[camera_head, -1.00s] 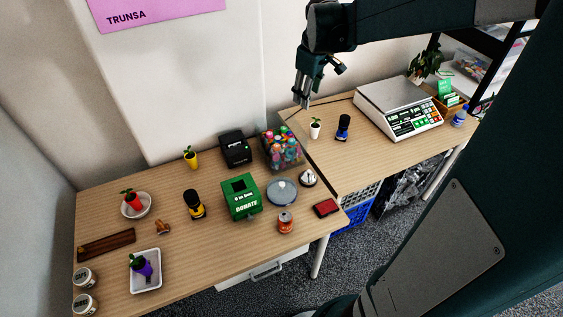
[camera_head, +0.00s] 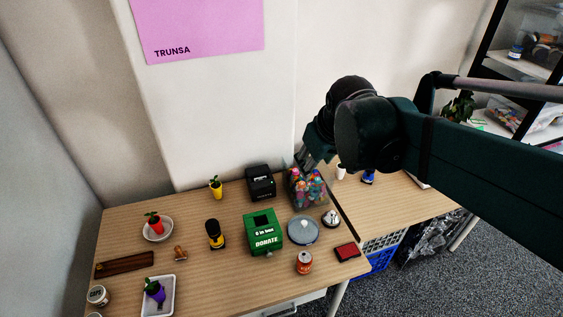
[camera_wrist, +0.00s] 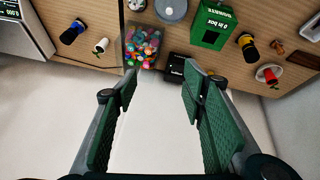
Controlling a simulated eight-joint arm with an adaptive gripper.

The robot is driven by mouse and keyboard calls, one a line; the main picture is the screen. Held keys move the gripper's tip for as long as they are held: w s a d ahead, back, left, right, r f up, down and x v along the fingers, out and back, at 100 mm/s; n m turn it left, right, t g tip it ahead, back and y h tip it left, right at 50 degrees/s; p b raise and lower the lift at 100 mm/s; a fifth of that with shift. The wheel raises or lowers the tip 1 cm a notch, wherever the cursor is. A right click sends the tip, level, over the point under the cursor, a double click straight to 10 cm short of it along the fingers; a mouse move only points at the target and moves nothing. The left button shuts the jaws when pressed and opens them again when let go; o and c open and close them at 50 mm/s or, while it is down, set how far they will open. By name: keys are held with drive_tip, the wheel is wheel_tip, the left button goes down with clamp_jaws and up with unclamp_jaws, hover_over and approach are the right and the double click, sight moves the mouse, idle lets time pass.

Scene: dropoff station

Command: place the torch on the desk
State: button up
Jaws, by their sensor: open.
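A black-and-yellow upright object (camera_head: 214,234) that looks like a torch stands on the desk (camera_head: 185,217); it also shows in the wrist view (camera_wrist: 248,47). A similar black-and-blue object (camera_wrist: 72,32) stands on the adjoining desk, partly hidden by my arm in the head view (camera_head: 368,177). I cannot tell which is the task's torch. My gripper (camera_wrist: 158,88) is open and empty, with pale wall and floorless space between its fingers. In the head view my gripper (camera_head: 308,159) is mostly behind my arm, above the back of the desks near the bin of colourful items.
A clear bin of colourful items (camera_head: 307,188), a black printer (camera_head: 260,183) and a green donation box (camera_head: 264,232) crowd the desk's middle.

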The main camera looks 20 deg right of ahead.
drive_tip(key=s+a+f+m+t, duration=0.1)
drive_tip(key=s+a+f+m, duration=0.1)
drive_tip(key=s+a, duration=0.4)
drive_tip(key=shift+s+a+f+t+y, duration=0.35)
drive_tip(key=shift+s+f, duration=0.25)
drive_tip(key=shift+s, duration=1.45)
